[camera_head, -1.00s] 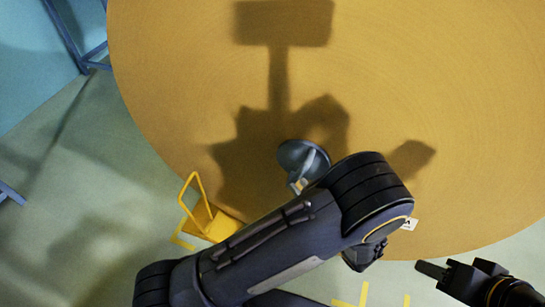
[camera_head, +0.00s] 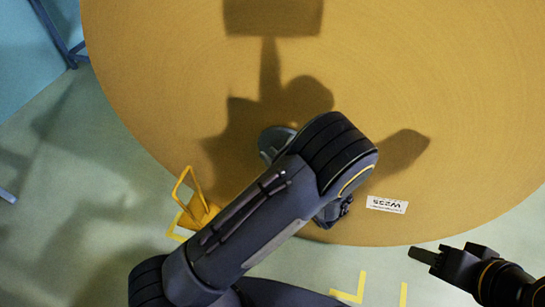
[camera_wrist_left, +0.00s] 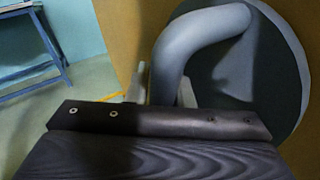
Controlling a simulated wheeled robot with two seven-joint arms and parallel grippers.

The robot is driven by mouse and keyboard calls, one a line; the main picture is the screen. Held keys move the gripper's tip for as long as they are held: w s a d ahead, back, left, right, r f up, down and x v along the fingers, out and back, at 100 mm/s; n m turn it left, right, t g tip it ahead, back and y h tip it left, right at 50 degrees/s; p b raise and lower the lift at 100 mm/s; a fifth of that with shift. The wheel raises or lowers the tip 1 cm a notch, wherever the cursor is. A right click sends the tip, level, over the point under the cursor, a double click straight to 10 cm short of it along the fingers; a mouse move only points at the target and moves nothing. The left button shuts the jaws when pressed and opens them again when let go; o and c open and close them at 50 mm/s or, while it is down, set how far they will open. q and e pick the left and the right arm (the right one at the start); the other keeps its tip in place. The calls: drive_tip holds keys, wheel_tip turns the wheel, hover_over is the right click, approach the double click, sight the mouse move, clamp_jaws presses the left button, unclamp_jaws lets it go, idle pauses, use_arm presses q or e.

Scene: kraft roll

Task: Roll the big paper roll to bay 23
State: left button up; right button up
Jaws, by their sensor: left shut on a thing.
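The big paper roll (camera_head: 440,110) shows its broad brown round end in the head view; its top and right side run out of frame. A grey round plate (camera_head: 270,142) at its middle is mostly behind my left arm. In the left wrist view the plate (camera_wrist_left: 288,60) carries a bent grey handle (camera_wrist_left: 190,32). My left gripper (camera_wrist_left: 162,92) is shut on the handle; the contact is partly hidden by the gripper body. My right gripper (camera_head: 426,256) is apart from the handle at lower right, near the roll's lower edge; its opening is unclear.
A yellow piece with a loop handle (camera_head: 200,212) stands at the roll's lower left edge. Yellow floor marks (camera_head: 355,292) lie below the roll. A white label (camera_head: 387,204) is on the roll's end. A blue frame (camera_head: 58,32) stands at upper left. Green floor between is clear.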

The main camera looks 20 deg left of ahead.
use_arm(q)
drive_tip(key=shift+s, duration=0.15)
clamp_jaws()
drive_tip(key=shift+d, duration=0.15)
drive_tip(key=shift+d, duration=0.35)
use_arm(e)
drive_tip(key=shift+s+d, duration=0.1)
drive_tip(key=shift+s, duration=0.05)
